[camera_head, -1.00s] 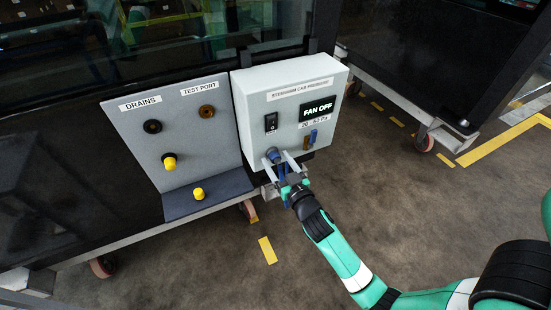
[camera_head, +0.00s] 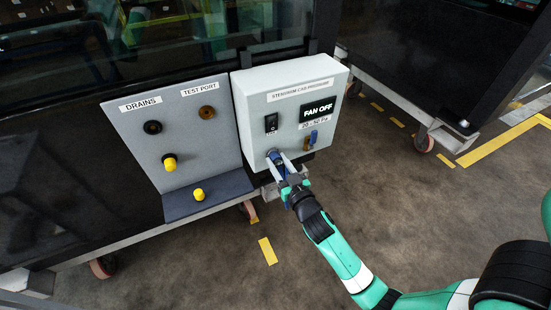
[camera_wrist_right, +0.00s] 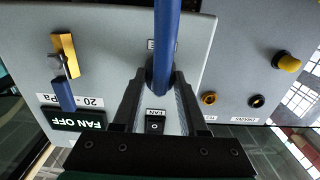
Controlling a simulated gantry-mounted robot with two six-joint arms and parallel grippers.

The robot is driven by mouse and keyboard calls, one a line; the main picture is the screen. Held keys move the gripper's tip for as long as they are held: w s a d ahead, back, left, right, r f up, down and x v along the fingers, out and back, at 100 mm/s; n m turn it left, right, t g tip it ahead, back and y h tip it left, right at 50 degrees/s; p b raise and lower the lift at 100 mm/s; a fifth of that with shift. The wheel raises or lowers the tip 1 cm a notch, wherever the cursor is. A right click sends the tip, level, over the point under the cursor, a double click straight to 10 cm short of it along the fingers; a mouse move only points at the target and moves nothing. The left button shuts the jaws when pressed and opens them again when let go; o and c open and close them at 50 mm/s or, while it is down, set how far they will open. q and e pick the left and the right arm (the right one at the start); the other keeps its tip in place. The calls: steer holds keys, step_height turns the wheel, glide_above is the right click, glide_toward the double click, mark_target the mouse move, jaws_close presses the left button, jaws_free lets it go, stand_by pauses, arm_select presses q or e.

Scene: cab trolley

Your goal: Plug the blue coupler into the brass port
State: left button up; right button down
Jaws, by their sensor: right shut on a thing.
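The blue coupler (camera_head: 275,154) is at the lower left of the pale control box, and its blue hose (camera_wrist_right: 166,45) shows in the right wrist view. My right gripper (camera_head: 281,160) is shut on the coupler, close in front of the box. In the right wrist view its two dark fingers (camera_wrist_right: 158,82) lie on either side of the coupler. I cannot tell whether the coupler is still seated on the box. The brass port (camera_head: 207,112), under the "TEST PORT" label, is an uncovered ring; it also shows in the right wrist view (camera_wrist_right: 209,98). My left gripper is not in view.
The control box (camera_head: 244,108) has a switch (camera_head: 271,123), a "FAN OFF" display (camera_head: 319,110) and a blue-handled brass valve (camera_head: 308,143). The grey panel (camera_head: 184,135) has a dark drain port (camera_head: 152,127) and a yellow-capped one (camera_head: 170,163). A yellow cap (camera_head: 198,194) stands on the ledge (camera_head: 229,190).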

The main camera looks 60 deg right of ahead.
mark_target(280, 165)
steer(key=shift+s+a, duration=0.1)
steer(key=shift+s+a, duration=0.45)
steer(key=shift+s, duration=0.1)
steer(key=shift+b+v, duration=0.5)
steer(key=shift+v, duration=1.65)
